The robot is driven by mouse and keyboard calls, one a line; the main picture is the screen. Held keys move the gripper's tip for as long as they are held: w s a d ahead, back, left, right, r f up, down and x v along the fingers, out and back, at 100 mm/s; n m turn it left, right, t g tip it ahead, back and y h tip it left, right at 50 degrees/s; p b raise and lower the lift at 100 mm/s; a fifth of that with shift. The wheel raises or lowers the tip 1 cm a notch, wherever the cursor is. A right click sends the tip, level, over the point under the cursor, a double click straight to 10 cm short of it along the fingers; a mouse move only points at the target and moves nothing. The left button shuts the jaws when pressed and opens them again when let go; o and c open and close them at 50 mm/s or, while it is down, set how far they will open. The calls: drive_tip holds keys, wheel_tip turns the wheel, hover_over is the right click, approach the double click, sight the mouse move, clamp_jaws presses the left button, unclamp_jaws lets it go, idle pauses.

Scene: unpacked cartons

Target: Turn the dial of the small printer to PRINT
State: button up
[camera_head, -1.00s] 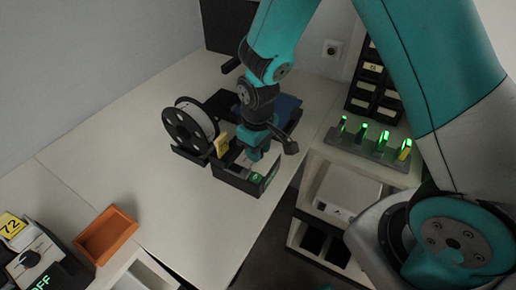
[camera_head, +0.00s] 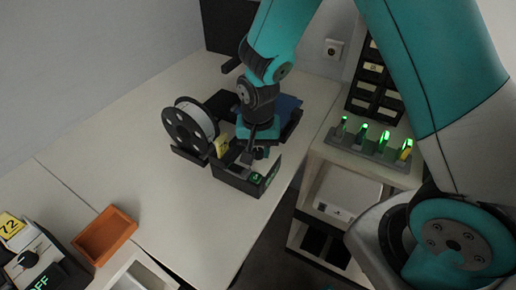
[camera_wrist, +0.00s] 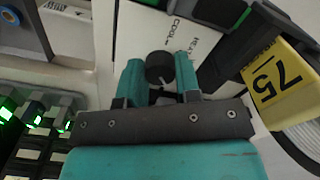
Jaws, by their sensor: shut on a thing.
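The small printer (camera_head: 232,178) is a low dark box with a pale top and a small green-lit display (camera_head: 256,178). It stands near the table's right edge. In the wrist view its dark round dial (camera_wrist: 158,67) sits on a pale panel with printed words; one reads COOL and another begins HEA. My gripper (camera_wrist: 160,75) has its two teal fingers on either side of the dial, shut on it. A word PRINT is not readable, and the dial's pointer is hard to make out. In the head view my gripper (camera_head: 257,153) is over the printer and hides the dial.
A white spool (camera_head: 193,122) and a yellow tag reading 75 (camera_wrist: 277,82) are close beside the printer. A rack with green lights (camera_head: 372,147) stands right.

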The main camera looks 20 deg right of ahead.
sight(258, 151)
drive_tip(key=m, duration=0.4)
drive_tip(key=shift+m, duration=2.3)
drive_tip(key=o, duration=0.9)
drive_tip(key=shift+r, duration=0.1)
wheel_tip(258, 151, up, 17)
drive_tip(key=shift+r+b, duration=0.15)
drive_tip(key=shift+b, duration=0.8)
